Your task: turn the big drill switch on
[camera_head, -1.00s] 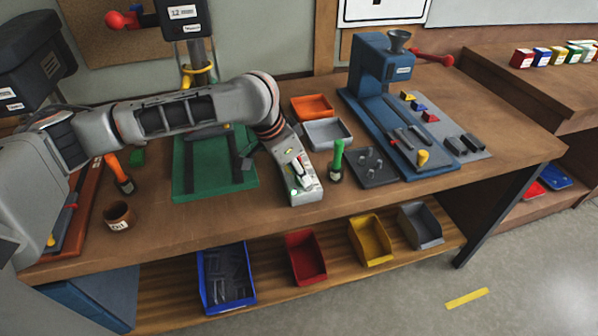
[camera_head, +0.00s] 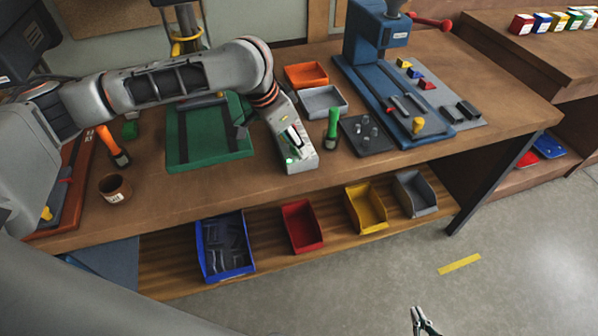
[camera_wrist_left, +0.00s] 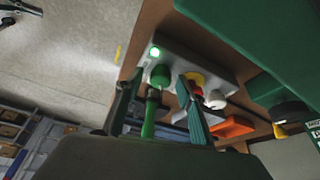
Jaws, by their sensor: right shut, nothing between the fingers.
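A grey switch box (camera_head: 298,160) sits near the table's front edge, partly covered by my left arm in the head view. In the left wrist view the switch box (camera_wrist_left: 222,72) shows a lit green lamp (camera_wrist_left: 155,52), a red and yellow button (camera_wrist_left: 195,78) and a white knob (camera_wrist_left: 216,99). My left gripper (camera_wrist_left: 158,78) is open at the box. A green round-ended piece (camera_wrist_left: 160,75) shows between its fingers, with gaps on both sides; I cannot tell whether they touch it. My right gripper (camera_head: 420,320) is shut and empty over the floor.
A green-handled tool (camera_head: 333,125) stands right of the box. A drill stand with a green base (camera_head: 185,160) is left of it, a blue machine (camera_head: 372,60) right. Orange (camera_head: 306,75) and grey (camera_head: 322,100) trays lie behind. Bins, including a red one (camera_head: 301,226), fill the shelf below.

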